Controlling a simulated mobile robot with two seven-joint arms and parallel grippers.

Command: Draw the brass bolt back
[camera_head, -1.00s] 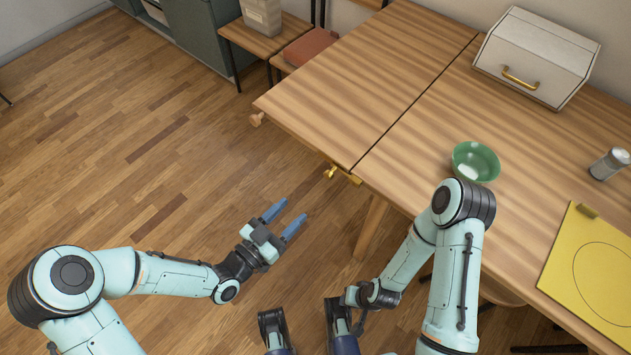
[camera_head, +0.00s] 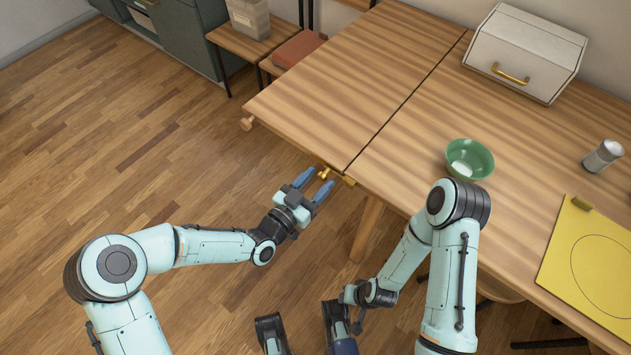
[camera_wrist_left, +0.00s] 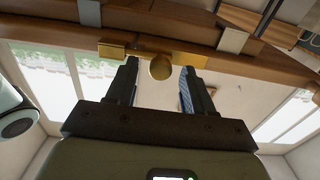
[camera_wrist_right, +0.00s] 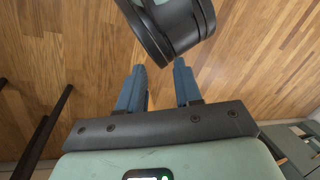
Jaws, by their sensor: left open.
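The brass bolt (camera_head: 346,180) sits under the near edge of the wooden table, by the dark seam between its two parts. Its round knob (camera_head: 324,173) also shows in the left wrist view (camera_wrist_left: 160,67), with brass pieces on both sides of it. My left gripper (camera_head: 317,179) is open, its blue fingers pointing at the knob. In the left wrist view the knob appears between the fingertips, with a gap on each side; I cannot tell how deep it lies between them. My right gripper (camera_wrist_right: 160,76) is open and empty over the floor.
The tabletop (camera_head: 330,90) carries a green bowl (camera_head: 469,159), a white box with a brass handle (camera_head: 527,55), a shaker (camera_head: 603,156) and a yellow board (camera_head: 590,265). A wooden peg (camera_head: 247,123) sticks out at the left corner. Floor left of the table is clear.

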